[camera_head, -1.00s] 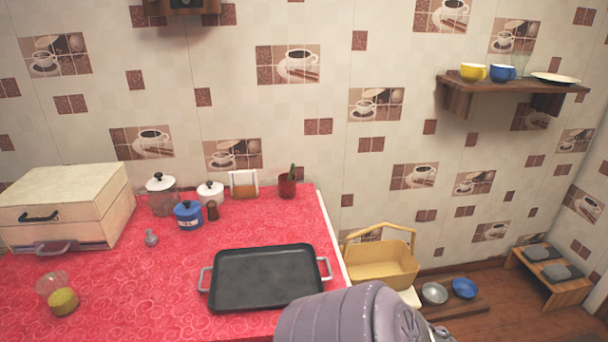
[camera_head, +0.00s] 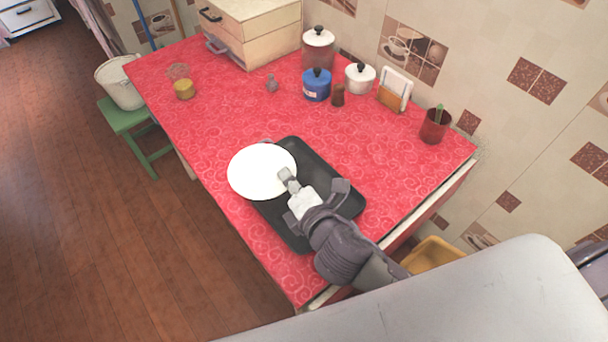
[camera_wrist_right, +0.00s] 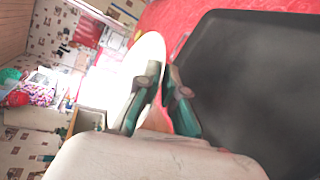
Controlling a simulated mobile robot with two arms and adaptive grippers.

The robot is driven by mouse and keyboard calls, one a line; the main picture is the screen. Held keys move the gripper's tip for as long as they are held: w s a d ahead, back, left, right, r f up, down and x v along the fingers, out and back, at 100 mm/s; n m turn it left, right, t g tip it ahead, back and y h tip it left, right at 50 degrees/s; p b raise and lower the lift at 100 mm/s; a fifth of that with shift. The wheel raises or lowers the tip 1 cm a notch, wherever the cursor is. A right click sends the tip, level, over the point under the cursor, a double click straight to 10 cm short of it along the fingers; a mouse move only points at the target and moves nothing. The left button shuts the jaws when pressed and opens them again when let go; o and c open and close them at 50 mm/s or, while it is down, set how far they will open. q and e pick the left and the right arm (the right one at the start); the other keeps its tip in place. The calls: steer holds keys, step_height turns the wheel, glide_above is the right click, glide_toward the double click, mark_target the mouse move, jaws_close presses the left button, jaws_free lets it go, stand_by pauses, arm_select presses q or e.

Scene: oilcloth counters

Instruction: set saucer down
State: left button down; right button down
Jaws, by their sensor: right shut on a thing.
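A white saucer (camera_head: 258,172) is at the left edge of the black tray in the head view, covering part of it. My right gripper (camera_head: 288,178) is shut on the saucer's rim. In the right wrist view the saucer (camera_wrist_right: 150,62) shows nearly edge-on between the fingers of my right gripper (camera_wrist_right: 160,95). The black tray (camera_head: 325,180) lies on the red oilcloth counter (camera_head: 215,112); it also shows in the wrist view (camera_wrist_right: 250,75). I cannot tell whether the saucer touches the tray. My left gripper is not in view.
A blue pot (camera_head: 316,86), a white pot (camera_head: 360,79), a glass jar (camera_head: 318,50), a napkin holder (camera_head: 393,92) and a red cup (camera_head: 434,127) stand along the back. A yellow-filled jar (camera_head: 184,90) stands far left. The counter's middle is fairly clear.

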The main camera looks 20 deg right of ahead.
steer(key=w+d+f, duration=0.1)
steer(key=w+f, duration=0.1)
steer(key=w, duration=0.1)
steer(key=w+d+f, duration=0.1)
steer(key=w+f, duration=0.1)
steer(key=w, duration=0.2)
steer(key=w+d+f, duration=0.1)
steer(key=w+f, duration=0.1)
steer(key=w, duration=0.1)
steer(key=shift+w+d+f, duration=0.3)
steer(key=shift+w+d, duration=0.05)
steer(key=shift+d, duration=0.05)
steer(key=shift+w+d+f, duration=0.1)
steer(key=shift+w+f, duration=0.05)
steer(key=shift+w, duration=0.05)
steer(key=shift+f+b, duration=0.6)
steer(key=shift+f, duration=1.4)
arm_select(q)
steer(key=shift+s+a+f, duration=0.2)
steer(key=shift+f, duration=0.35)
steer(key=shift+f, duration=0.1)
arm_select(e)
steer(key=shift+f, duration=0.1)
